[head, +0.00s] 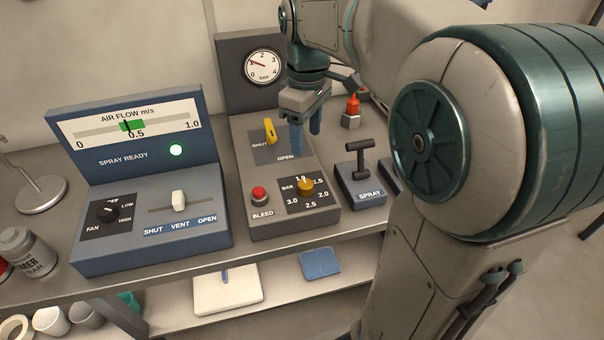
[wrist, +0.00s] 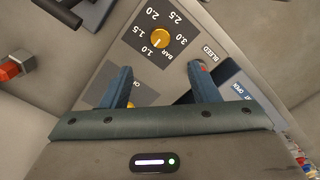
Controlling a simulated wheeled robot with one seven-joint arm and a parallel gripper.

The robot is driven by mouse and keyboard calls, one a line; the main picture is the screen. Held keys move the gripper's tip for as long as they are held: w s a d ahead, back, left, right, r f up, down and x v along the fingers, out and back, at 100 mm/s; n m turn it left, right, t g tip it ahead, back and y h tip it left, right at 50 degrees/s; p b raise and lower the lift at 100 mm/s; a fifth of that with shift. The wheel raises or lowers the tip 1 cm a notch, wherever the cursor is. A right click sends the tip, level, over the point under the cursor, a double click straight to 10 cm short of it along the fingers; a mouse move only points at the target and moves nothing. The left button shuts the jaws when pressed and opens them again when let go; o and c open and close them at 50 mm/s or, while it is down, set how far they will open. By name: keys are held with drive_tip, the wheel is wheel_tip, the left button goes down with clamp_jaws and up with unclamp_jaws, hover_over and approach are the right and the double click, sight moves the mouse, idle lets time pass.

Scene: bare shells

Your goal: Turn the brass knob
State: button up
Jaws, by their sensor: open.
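The brass knob (head: 305,187) sits on a black dial plate marked BAR, from 1.0 to 3.0, on the front of the grey console. In the wrist view the brass knob (wrist: 159,40) lies beyond my fingertips, with its pointer near 1.0. My gripper (head: 306,142) hangs above the console, behind the knob in the head view and apart from it. In the wrist view my gripper (wrist: 160,75) has its two blue fingers spread with nothing between them.
A yellow lever (head: 270,131) marked SHUT/OPEN is left of my gripper. The red BLEED button (head: 259,194) is left of the knob. The SPRAY lever box (head: 361,182) stands to the right. A gauge (head: 262,66) is behind. The blue air-flow console (head: 150,235) stands left.

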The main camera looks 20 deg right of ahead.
sight(305, 183)
wheel_tip(305, 183, down, 13)
drive_tip(key=shift+r, duration=0.1)
drive_tip(key=shift+c, duration=0.3)
drive_tip(key=c, duration=0.9)
drive_tip(key=shift+a, duration=0.15)
